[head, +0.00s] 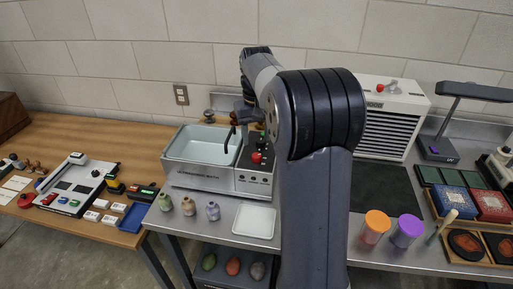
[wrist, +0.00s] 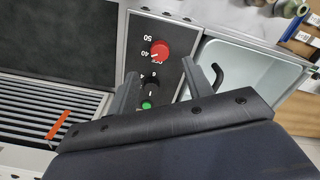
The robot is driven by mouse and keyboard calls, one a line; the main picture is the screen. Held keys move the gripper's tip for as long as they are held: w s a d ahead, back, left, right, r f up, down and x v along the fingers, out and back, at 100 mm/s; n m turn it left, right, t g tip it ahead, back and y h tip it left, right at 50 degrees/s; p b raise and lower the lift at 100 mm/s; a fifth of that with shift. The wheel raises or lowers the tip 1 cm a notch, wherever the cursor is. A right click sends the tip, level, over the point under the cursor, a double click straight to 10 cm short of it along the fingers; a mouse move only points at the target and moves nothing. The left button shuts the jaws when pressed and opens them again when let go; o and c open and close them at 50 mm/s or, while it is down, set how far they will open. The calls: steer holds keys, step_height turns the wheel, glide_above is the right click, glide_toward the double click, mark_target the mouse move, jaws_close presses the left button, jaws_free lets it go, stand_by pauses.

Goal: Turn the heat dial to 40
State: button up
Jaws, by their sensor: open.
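The red heat dial (wrist: 161,49) sits on a black panel (wrist: 137,27) in the wrist view, with the numbers 50 and 40 upside down beside it. A pale mark on its lower left edge lies near the 40; its exact setting is hard to tell. My gripper (wrist: 160,68) is open, its two fingers over the panel on either side, tips just short of the dial in the picture. It does not visibly grip anything.
A smaller black knob and a green button (wrist: 146,105) lie on the panel between my fingers. A black curved spout (wrist: 217,75) stands by the basin (wrist: 245,72). A slatted white unit (head: 391,117) stands right of my arm. Small vases (head: 189,206) stand before the bath.

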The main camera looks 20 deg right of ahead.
mark_target(256, 155)
steer(key=shift+r, duration=2.15)
step_height(256, 155, down, 11)
steer(key=shift+p, duration=0.35)
steer(key=shift+r, duration=0.1)
